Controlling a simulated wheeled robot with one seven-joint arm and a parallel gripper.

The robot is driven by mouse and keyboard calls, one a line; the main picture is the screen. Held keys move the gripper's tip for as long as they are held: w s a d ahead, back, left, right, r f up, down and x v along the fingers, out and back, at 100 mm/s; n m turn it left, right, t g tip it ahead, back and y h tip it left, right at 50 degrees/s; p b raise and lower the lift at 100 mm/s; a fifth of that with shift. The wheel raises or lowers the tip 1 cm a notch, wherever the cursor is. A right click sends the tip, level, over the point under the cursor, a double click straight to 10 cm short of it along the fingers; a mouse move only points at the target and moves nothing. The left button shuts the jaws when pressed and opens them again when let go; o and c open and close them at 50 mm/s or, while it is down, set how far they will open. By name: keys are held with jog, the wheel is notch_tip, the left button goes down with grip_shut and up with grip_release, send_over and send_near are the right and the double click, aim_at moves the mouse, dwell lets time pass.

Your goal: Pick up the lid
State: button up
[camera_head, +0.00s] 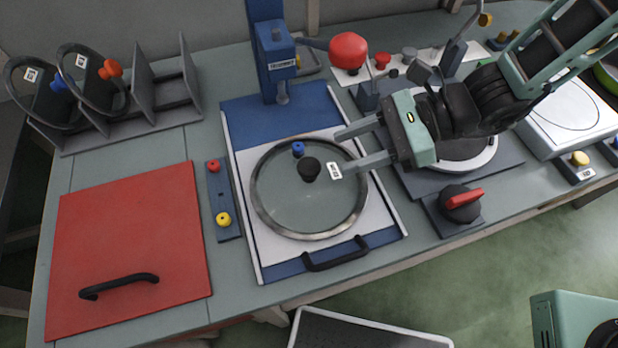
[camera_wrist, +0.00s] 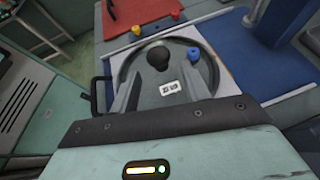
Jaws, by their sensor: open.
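The round glass lid (camera_head: 309,214) has a dark metal rim, a black knob (camera_head: 309,168), a small blue knob (camera_head: 298,149) and a white label. It lies flat on the white plate of the press-like station in the middle of the bench. In the wrist view the lid (camera_wrist: 190,100) and its black knob (camera_wrist: 158,58) show ahead of the fingers. My gripper (camera_head: 341,150) is open and empty. Its fingers point left over the lid's right part, with the black knob a little beyond the tips. The wrist view shows my gripper (camera_wrist: 158,90) fingers on either side, short of the knob.
A blue press column (camera_head: 272,50) with a red ball handle (camera_head: 348,50) stands behind the lid. A red panel (camera_head: 130,240) lies left, beside a red and yellow button strip (camera_head: 222,200). A rack (camera_head: 130,125) holds two more lids. A red-handled dial (camera_head: 461,203) sits right.

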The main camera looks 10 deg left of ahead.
aim_at(299, 170)
jog(key=x, duration=0.4)
jog(key=shift+s+a, duration=0.1)
jog(key=shift+p+x, duration=0.45)
jog(key=shift+x, duration=2.45)
jog(key=shift+s+f, duration=0.1)
jog(key=shift+f, duration=0.05)
grip_shut()
